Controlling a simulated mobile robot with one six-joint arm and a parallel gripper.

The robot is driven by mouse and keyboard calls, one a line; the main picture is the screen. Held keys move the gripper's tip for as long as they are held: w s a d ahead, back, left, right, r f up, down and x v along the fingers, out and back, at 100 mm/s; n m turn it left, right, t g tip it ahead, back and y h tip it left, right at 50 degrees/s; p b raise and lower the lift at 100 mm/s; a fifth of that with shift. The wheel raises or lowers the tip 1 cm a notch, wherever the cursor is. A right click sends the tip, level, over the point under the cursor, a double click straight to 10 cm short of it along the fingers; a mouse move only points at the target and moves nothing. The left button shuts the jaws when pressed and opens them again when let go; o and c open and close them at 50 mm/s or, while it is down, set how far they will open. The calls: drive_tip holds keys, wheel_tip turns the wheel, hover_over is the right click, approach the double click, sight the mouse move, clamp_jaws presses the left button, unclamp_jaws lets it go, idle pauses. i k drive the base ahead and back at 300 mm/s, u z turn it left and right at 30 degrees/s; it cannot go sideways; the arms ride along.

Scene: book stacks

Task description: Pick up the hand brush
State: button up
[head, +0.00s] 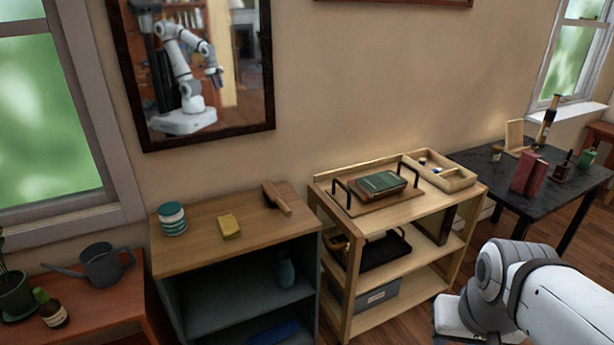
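The hand brush (276,197) appears to be the brown wooden piece with a handle on top of the wood-topped cabinet (195,256), near its back right corner. It lies at a slant, and its bristles are hard to make out. My arm's white links show at the lower right, well apart from the brush. My gripper is outside the direct view. A mirror (240,90) on the wall reflects a white robot arm, too small to tell its finger state.
A striped round container (172,219) and a yellow block (228,227) share the cabinet top. Right of it, a wooden shelf unit (420,208) holds a tray with green books (382,184). A dark table (545,200) stands farther right; a watering can (103,265) is left.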

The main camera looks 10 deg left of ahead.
sight(271, 194)
drive_tip(key=i, duration=0.9)
drive_tip(key=z, duration=0.05)
